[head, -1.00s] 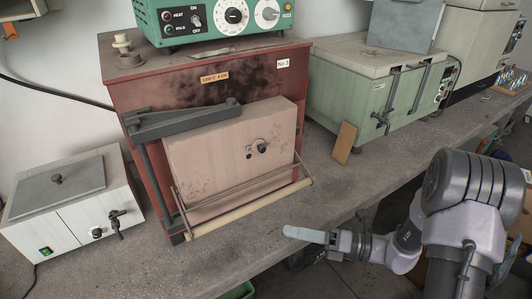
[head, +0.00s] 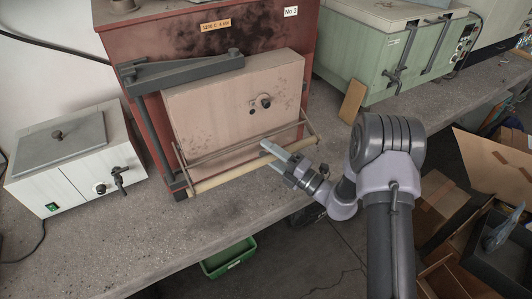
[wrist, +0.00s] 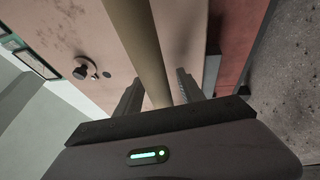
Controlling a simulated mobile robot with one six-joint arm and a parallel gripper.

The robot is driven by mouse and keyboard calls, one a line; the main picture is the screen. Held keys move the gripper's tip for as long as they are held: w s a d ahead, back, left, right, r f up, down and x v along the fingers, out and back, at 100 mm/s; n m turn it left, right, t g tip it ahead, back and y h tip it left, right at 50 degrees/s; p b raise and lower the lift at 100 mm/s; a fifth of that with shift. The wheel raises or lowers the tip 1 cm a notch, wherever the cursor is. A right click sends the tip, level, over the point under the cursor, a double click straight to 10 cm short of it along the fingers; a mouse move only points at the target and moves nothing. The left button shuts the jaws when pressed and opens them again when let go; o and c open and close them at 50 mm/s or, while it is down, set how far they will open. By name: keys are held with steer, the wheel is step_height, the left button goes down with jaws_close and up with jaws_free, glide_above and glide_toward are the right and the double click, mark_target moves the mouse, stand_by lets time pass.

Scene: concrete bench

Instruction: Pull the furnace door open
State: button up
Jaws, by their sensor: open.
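The red furnace (head: 222,53) stands on the bench, with a pale, soot-marked door (head: 220,105) that looks closed. A beige bar handle (head: 228,176) runs along the door's lower front on thin metal rods. My gripper (head: 272,152) is at the right part of this bar. In the wrist view, the bar (wrist: 142,45) passes between the two open fingers of my gripper (wrist: 157,88), with a gap visible on the side of each finger. The door's round knob (wrist: 82,72) shows at the left there.
A white box unit (head: 75,165) stands left of the furnace and a green oven (head: 400,60) right of it. A tan plate (head: 352,100) leans by the oven. A green crate (head: 228,257) and cardboard boxes (head: 450,185) are below the bench edge.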

steer(key=shift+w+a+r, duration=0.1)
steer(key=shift+w+a, duration=0.2)
steer(key=shift+a, duration=0.1)
jaws_close()
stand_by(1.2)
